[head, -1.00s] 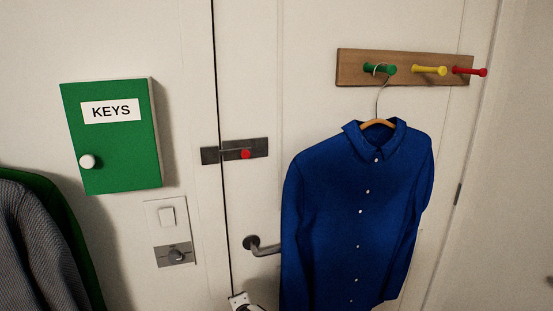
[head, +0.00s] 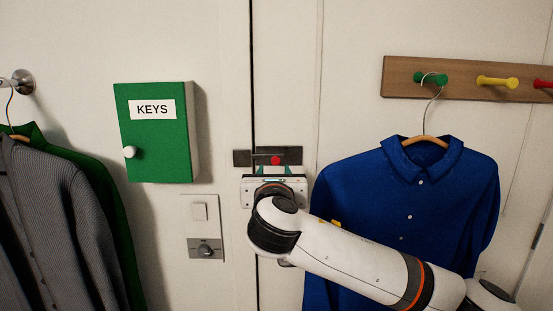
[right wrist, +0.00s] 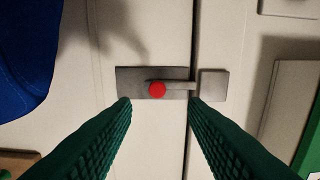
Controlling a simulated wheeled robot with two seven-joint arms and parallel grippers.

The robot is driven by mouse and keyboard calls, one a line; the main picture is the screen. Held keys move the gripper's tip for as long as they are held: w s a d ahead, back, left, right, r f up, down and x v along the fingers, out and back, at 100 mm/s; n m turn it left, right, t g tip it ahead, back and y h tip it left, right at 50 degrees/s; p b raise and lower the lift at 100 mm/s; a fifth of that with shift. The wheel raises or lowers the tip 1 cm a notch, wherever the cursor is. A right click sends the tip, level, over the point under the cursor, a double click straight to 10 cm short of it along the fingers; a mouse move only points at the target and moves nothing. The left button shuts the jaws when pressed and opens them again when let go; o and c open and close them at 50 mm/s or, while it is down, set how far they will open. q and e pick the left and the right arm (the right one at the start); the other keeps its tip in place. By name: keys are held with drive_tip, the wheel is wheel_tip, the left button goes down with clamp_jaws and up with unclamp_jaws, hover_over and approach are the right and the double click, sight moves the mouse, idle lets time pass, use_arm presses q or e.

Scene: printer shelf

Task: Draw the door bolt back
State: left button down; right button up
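The door bolt (head: 290,155) is a dark metal plate with a sliding bar and a red knob (head: 276,160). In the right wrist view the bar (right wrist: 178,85) runs from the red knob (right wrist: 157,90) across the door gap to the square keeper (right wrist: 213,85) on the frame. The keeper (head: 241,158) is left of the bolt in the head view. My right gripper (head: 277,171) is just below the knob there. In the wrist view its green fingers (right wrist: 159,100) are open, one on each side of the knob, with nothing visibly gripped. My left gripper is not in view.
A blue shirt (head: 420,195) hangs from a peg board (head: 450,90) to the right, partly behind my right arm. A green KEYS box (head: 150,150), a switch (head: 199,212) and a lock plate (head: 206,249) are on the wall left. Jackets (head: 60,220) hang at far left.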

sight(275, 161)
drive_tip(key=w, duration=0.3)
drive_tip(key=w+p, duration=0.1)
drive_tip(key=w, duration=0.2)
drive_tip(key=shift+d, duration=0.2)
drive_tip(key=shift+w, duration=0.45)
clamp_jaws()
